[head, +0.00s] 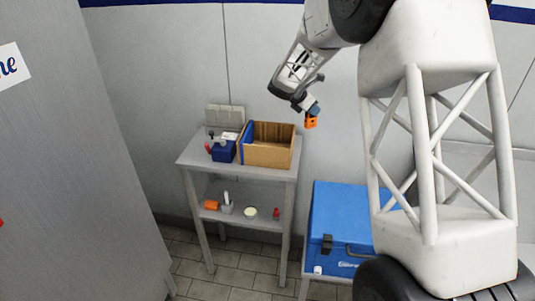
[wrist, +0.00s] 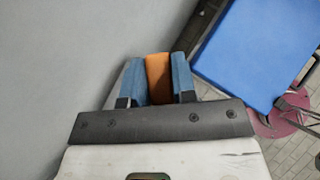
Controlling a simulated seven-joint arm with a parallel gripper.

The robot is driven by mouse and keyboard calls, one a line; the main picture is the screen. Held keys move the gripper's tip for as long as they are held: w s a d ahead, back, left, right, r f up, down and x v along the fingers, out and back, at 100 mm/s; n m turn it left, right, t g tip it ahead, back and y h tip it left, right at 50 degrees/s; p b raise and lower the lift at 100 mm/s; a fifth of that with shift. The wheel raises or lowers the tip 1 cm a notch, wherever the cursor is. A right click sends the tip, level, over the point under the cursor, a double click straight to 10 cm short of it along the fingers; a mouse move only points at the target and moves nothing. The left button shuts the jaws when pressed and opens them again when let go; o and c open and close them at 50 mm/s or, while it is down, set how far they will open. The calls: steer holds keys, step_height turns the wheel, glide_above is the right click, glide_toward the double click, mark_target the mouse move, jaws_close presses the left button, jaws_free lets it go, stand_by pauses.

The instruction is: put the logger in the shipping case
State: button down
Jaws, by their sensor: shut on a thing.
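My gripper (head: 313,112) is shut on an orange block (head: 311,122), which looks like the logger. In the wrist view the orange block (wrist: 158,78) sits between the two blue fingers of my gripper (wrist: 158,60). It hangs in the air, to the right of the cardboard box and above and to the left of the blue case. The blue case (head: 338,222), which looks like the shipping case, has a dark latch and handle on its front, and its lid appears shut. Its flat blue top (wrist: 262,50) shows at upper right in the wrist view.
A grey shelf table (head: 190,160) stands left of the case. On top are an open cardboard box (head: 268,155), a dark blue bin (head: 223,152) and small items. The lower shelf holds another orange object (head: 211,205), a grey cup (head: 227,207), a pale bowl (head: 250,212) and a red item (head: 276,213).

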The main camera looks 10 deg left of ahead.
steer(key=s+a, duration=0.3)
steer(key=a, duration=0.5)
steer(key=s+a+n, duration=0.1)
steer(key=s+a, duration=0.2)
steer(key=a, duration=0.5)
steer(key=shift+t+y, duration=0.3)
steer(key=shift+t, duration=0.1)
step_height(320, 180, down, 6)
steer(key=shift+f, duration=0.15)
steer(key=shift+f, duration=1.8)
steer(key=shift+f, duration=0.15)
steer(key=c, duration=0.9)
jaws_free()
